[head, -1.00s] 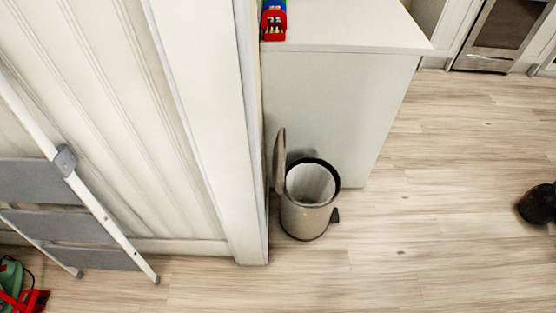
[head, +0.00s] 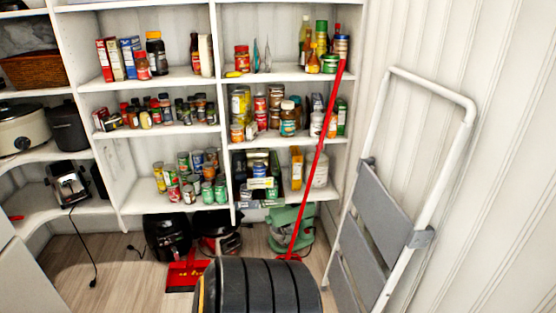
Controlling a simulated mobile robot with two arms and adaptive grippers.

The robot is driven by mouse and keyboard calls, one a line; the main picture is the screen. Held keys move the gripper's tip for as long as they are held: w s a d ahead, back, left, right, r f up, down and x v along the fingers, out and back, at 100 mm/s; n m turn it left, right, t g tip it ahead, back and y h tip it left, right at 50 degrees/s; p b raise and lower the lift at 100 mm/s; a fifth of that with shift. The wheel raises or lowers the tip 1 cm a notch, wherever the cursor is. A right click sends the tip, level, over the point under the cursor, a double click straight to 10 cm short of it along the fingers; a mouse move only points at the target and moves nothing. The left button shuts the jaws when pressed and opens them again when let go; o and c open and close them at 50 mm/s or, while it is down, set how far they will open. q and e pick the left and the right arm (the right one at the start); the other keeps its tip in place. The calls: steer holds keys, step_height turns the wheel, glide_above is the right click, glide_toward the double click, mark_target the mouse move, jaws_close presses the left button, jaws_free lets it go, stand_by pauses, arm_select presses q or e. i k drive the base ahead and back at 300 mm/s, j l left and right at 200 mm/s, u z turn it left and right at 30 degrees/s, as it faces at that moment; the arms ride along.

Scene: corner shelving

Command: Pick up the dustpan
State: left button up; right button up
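A red dustpan (head: 186,273) lies on the floor below the corner shelving, left of centre in the head view. It is in front of dark appliances on the floor. Its right side lies close to a dark ribbed shape that covers the bottom middle of the view, so I cannot tell whether part of it is hidden. Neither of my grippers shows in the head view.
A long red pole (head: 318,160) leans against the shelves (head: 180,77), which hold jars and cans. A folded step ladder (head: 390,215) leans at the right wall. A black appliance (head: 167,237) and a green one (head: 291,226) stand under the shelves.

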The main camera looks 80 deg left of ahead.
mark_target(175, 283)
steer(key=u, duration=0.95)
steer(key=l+u, duration=0.1)
steer(key=u, duration=1.85)
steer(key=k+u, duration=0.1)
steer(key=u, duration=0.4)
steer(key=z, duration=3.7)
steer(key=j+u, duration=0.1)
steer(key=u, duration=0.8)
steer(key=j+u, duration=0.1)
steer(key=u, duration=0.35)
steer(key=i+u, duration=0.1)
steer(key=u, duration=0.35)
steer(key=j+u, duration=0.1)
steer(key=u, duration=0.35)
steer(key=i+j+u, duration=0.1)
steer(key=i+u, duration=0.6)
steer(key=i+l+u, duration=0.1)
steer(key=i+u, duration=0.3)
